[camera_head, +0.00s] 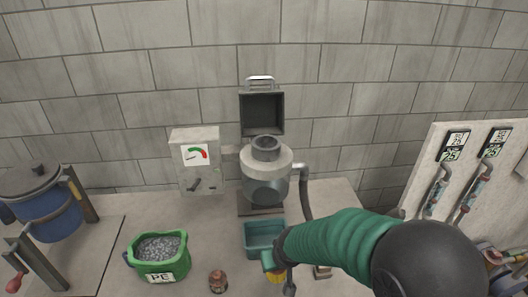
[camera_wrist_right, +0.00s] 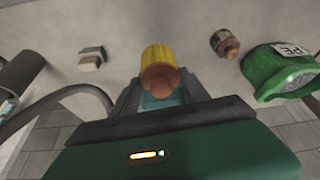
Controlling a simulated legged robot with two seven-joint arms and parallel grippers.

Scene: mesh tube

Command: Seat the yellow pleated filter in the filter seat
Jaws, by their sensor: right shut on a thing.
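The yellow pleated filter (camera_wrist_right: 160,56) has an orange-brown end and is held by my right gripper (camera_head: 273,266), which is shut on it. In the head view only a small part of the filter (camera_head: 277,278) shows below the gripper, low over the front of the table. The grey cylindrical machine (camera_head: 266,180) stands at the back centre with an open round collar (camera_head: 265,147) on top, which looks like the filter seat. Its square lid (camera_head: 262,112) stands raised behind it. The filter is well apart from the collar. My left gripper is not in view.
A teal bin (camera_head: 262,249) stands in front of the machine. A green tub (camera_head: 158,266) of grey pellets and a small brown jar (camera_head: 218,281) are to the left. A dark hose (camera_head: 306,201) runs down the machine's right side. A gauge box (camera_head: 196,160) stands left.

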